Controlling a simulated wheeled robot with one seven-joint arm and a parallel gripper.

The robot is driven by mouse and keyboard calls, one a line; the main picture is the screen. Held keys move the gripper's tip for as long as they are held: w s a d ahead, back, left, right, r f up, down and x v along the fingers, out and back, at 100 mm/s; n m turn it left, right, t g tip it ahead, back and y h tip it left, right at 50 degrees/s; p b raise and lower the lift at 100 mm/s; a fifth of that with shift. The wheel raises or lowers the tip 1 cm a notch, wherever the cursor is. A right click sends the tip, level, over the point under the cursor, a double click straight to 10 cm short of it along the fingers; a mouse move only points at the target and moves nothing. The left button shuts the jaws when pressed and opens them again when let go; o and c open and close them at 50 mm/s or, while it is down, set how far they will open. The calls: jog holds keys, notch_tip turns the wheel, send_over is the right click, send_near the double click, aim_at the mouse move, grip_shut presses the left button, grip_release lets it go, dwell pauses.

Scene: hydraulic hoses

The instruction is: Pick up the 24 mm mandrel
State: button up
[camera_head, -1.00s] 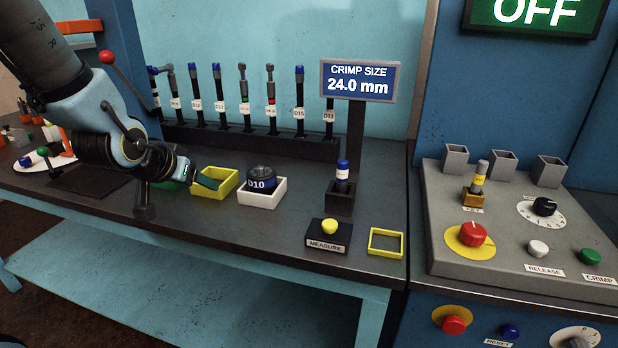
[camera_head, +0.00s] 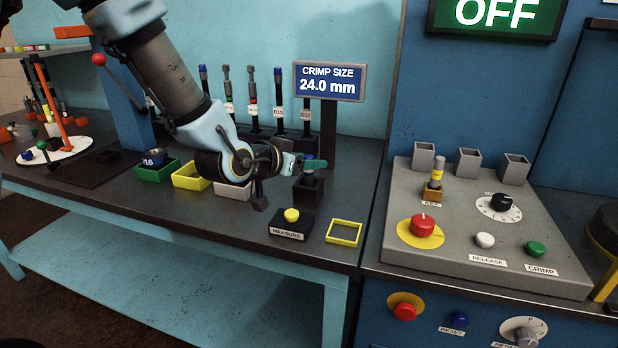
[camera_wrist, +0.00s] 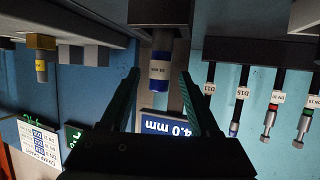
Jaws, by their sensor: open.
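The mandrel, with a blue end and a white label, stands upright in a black holder (camera_head: 308,189) below the crimp size sign (camera_head: 330,82). In the head view my gripper (camera_head: 313,164) covers most of it. In the wrist view, which is upside down, the mandrel (camera_wrist: 159,87) shows between the two green fingers of my gripper (camera_wrist: 159,78). The fingers are open, one on each side, with gaps visible. The label is too small to read surely. The sign reads 24.0 mm.
A rack of labelled rods (camera_head: 253,110) stands behind my arm. A measure button box (camera_head: 291,224) and an empty yellow frame (camera_head: 344,233) lie in front of the holder. Green (camera_head: 157,171) and yellow (camera_head: 190,178) trays are left. The grey control panel (camera_head: 470,237) is right.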

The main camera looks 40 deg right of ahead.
jog(key=shift+p+x, duration=0.5)
jog(key=shift+x, duration=1.4)
grip_shut()
